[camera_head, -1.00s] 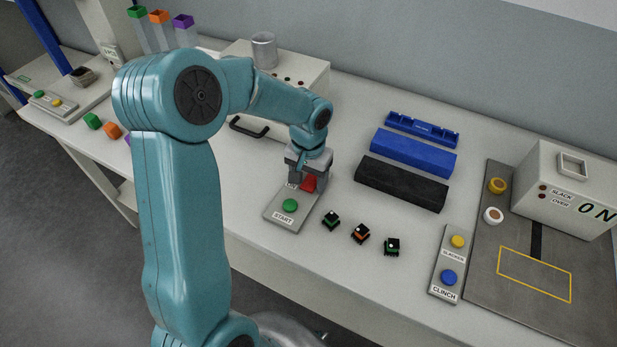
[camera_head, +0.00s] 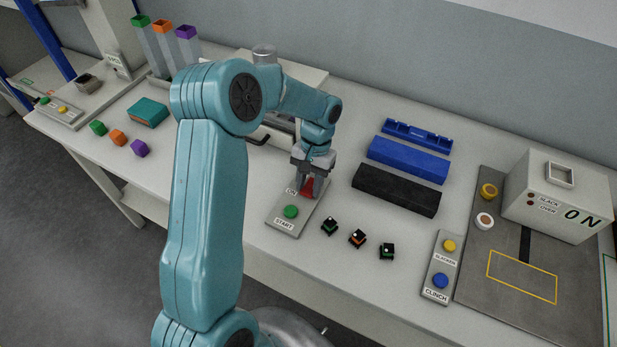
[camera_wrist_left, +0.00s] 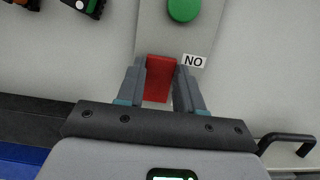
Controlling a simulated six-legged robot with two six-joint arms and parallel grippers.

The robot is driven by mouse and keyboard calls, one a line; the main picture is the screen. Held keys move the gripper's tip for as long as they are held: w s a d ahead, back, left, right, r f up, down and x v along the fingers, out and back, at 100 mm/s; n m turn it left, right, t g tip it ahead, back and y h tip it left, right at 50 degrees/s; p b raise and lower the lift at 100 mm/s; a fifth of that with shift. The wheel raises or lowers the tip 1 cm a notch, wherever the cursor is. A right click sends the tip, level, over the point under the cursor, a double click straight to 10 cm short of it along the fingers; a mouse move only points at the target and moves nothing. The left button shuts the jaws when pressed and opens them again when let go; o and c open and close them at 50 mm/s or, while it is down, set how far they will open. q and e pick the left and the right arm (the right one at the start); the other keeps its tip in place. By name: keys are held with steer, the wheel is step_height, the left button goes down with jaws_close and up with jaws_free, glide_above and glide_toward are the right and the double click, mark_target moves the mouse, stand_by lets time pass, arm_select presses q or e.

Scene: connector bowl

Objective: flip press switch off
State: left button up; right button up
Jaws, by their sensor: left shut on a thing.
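The press switch is a red rocker (camera_head: 308,187) on a grey panel (camera_head: 283,223), beside an "ON" label and behind a green START button (camera_head: 290,212). My left gripper (camera_head: 307,192) points down onto it. In the left wrist view the red switch (camera_wrist_left: 159,78) lies between the two fingers of my left gripper (camera_wrist_left: 160,88), which is shut on it. The green button (camera_wrist_left: 184,8) and the label (camera_wrist_left: 194,61) show beside it. The switch's lower parts are hidden by the fingers. My right gripper is not in view.
Several small black connectors (camera_head: 357,238) lie right of the panel. Black (camera_head: 396,190) and blue (camera_head: 407,160) blocks lie behind them. A panel with yellow and blue buttons (camera_head: 441,266) and a white box marked "ON" (camera_head: 560,195) stand to the right. A black handle (camera_wrist_left: 287,141) is near the gripper.

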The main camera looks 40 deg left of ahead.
arm_select(q)
steer(key=o, duration=1)
steer(key=shift+o, duration=0.2)
steer(key=shift+r, duration=0.1)
steer(key=v, duration=1.6)
steer(key=shift+b, duration=0.35)
